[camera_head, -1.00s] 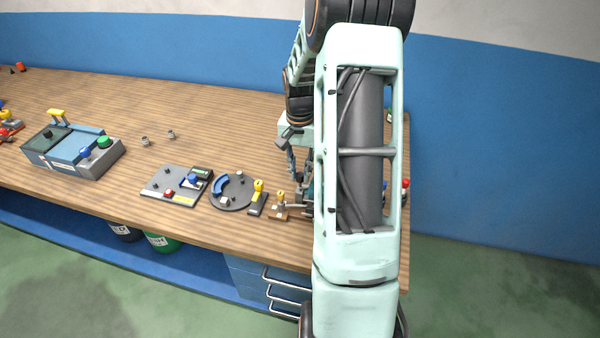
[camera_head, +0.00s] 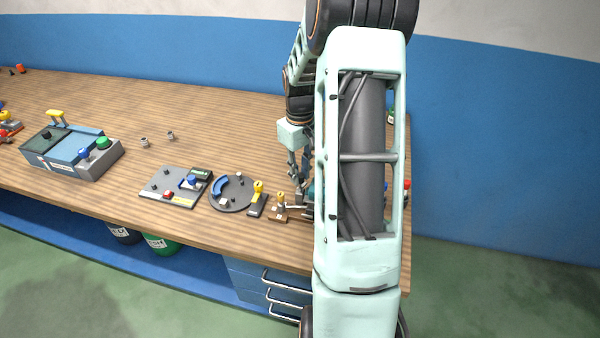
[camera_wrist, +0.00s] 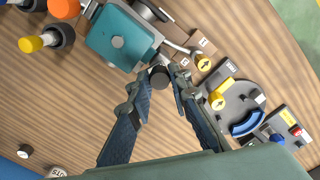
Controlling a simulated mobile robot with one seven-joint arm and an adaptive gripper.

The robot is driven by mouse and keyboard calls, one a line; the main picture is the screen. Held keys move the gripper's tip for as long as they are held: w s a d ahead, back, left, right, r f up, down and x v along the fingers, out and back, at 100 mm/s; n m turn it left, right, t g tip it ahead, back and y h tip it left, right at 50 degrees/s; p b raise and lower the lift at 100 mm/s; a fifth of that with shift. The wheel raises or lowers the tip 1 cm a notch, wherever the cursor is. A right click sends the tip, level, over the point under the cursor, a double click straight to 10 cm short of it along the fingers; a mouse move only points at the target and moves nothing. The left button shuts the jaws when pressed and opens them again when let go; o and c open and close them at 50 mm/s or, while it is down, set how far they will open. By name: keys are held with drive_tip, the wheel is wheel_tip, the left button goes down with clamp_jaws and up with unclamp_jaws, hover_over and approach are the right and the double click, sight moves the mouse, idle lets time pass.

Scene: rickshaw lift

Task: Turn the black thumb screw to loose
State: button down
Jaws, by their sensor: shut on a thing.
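The black thumb screw (camera_wrist: 159,78) shows in the wrist view as a dark round knob at the lower right corner of a teal block (camera_wrist: 104,48). My gripper (camera_wrist: 160,72) is over it, with one fingertip on each side, shut on the knob. How the screw joins the block is hidden from this angle. In the head view my gripper (camera_head: 298,172) points down at the bench, and my arm hides the screw and most of the block.
A brown wooden piece with a yellow arrow knob (camera_wrist: 203,63) stands close right of the teal block. A round grey dial plate (camera_head: 232,193) and a switch panel (camera_head: 175,187) lie further left on the wooden bench (camera_head: 205,110). Orange and yellow knobs (camera_wrist: 64,8) are beside the block.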

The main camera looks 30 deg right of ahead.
sight(300, 175)
drive_tip(key=shift+n, duration=1.8)
drive_tip(key=c, duration=1.8)
unclamp_jaws()
drive_tip(key=shift+o, duration=0.2)
wheel_tip(300, 175, up, 12)
